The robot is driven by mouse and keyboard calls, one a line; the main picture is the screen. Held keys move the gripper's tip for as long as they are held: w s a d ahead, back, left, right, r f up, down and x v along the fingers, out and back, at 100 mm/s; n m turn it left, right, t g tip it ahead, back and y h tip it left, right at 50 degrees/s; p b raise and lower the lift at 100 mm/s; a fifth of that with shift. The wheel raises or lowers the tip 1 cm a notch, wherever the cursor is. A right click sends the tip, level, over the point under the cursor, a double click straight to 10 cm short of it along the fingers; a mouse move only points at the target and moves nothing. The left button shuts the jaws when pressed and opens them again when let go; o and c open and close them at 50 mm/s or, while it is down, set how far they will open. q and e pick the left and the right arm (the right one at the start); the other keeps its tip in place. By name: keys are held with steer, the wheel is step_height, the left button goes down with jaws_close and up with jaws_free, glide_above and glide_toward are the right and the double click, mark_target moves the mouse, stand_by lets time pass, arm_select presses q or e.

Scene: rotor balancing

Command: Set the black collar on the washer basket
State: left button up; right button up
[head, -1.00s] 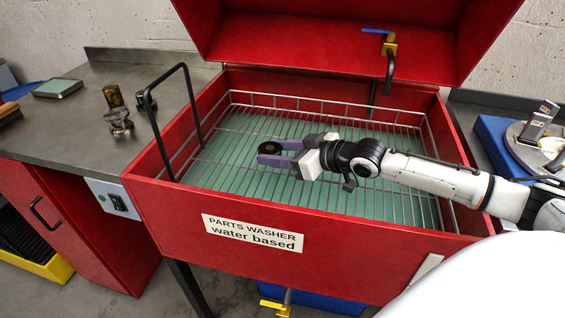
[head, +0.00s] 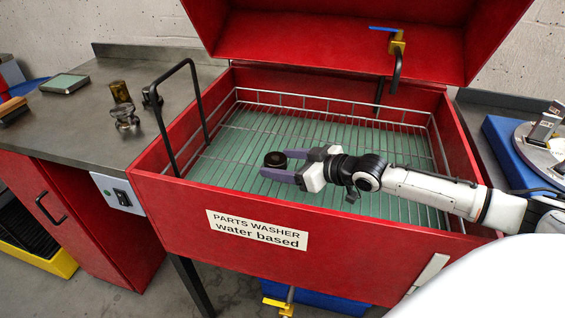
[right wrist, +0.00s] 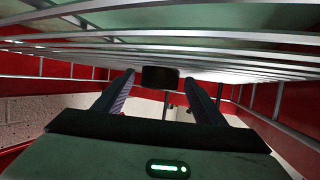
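The black collar (head: 275,159), a short dark ring, is upright at the wire floor of the washer basket (head: 340,102), left of its middle. My right gripper (head: 277,164) reaches in from the right, low over the wires. Its purple-grey fingers are open, one on each side of the collar. In the right wrist view the collar (right wrist: 160,77) shows between the fingertips, with a narrow gap on each side. That view has the wires across its top. The collar's contact with the wires is too small to make out. My left gripper is not in view.
The red parts washer (head: 190,207) has its lid up, with a tap (head: 397,48) at the back. A black hoop handle (head: 163,120) stands at the basket's left. Metal parts (head: 124,112) stand on the left bench. A blue tray (head: 505,140) lies at the right.

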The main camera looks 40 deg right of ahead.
steer(key=shift+r, duration=0.15)
steer(key=shift+s+d+r, duration=0.1)
steer(key=shift+s+d, duration=0.1)
steer(key=shift+s, duration=0.35)
steer(key=p+v, duration=0.3)
steer(key=v, duration=0.5)
steer(key=shift+s+r, duration=0.15)
steer(key=shift+r, duration=0.05)
steer(key=shift+p+v, duration=0.6)
steer(key=shift+v, duration=0.6)
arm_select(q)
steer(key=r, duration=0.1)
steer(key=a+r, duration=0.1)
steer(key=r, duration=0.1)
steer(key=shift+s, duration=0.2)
